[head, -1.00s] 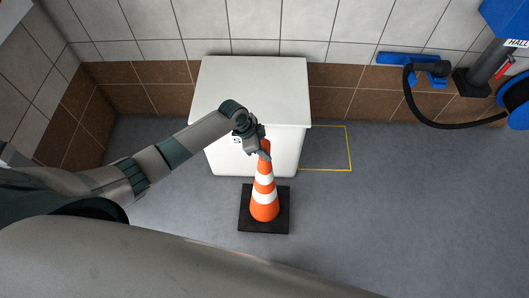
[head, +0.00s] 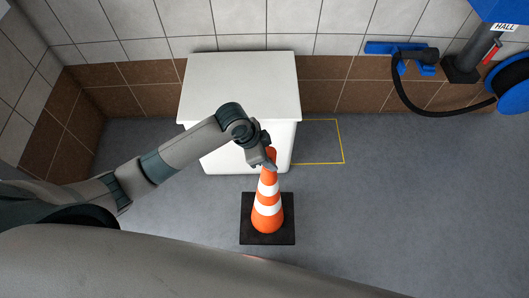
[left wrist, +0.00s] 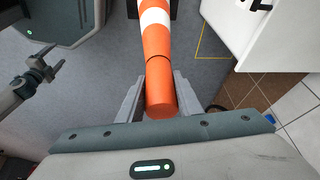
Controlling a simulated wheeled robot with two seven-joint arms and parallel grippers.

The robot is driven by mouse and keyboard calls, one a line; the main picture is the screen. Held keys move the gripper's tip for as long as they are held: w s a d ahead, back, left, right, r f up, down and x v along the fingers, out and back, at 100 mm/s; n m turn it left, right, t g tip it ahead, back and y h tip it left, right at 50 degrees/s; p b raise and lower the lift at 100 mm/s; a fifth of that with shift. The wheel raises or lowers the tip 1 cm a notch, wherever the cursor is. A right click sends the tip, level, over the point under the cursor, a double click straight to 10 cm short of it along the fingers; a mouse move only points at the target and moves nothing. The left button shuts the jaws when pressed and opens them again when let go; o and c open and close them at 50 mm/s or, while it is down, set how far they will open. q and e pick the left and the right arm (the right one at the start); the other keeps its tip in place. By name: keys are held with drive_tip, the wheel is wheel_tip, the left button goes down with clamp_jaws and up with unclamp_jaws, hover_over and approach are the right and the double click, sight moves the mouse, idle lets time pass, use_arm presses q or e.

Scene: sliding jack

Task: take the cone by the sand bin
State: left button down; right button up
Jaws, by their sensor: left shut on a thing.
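The orange and white cone (head: 267,203) stands upright on its black square base, in front of the white sand bin (head: 240,82). My left gripper (head: 268,160) is at the cone's top from the left. In the left wrist view the cone's orange tip (left wrist: 160,88) lies between the two fingers of my left gripper (left wrist: 158,98), which are shut on it. The sand bin also shows at the upper right of the left wrist view (left wrist: 248,30). I cannot tell whether the cone's base touches the floor.
A yellow outlined rectangle (head: 343,142) is marked on the floor right of the bin. A blue wall fitting with a black hose (head: 404,96) and a blue reel (head: 512,86) are at the upper right. The grey floor (head: 400,190) on the right is clear.

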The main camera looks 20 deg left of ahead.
use_arm(q)
drive_tip(key=shift+s+d+r, duration=0.4)
drive_tip(key=shift+d+r, duration=0.05)
drive_tip(key=shift+r, duration=0.1)
drive_tip(key=shift+r, duration=0.1)
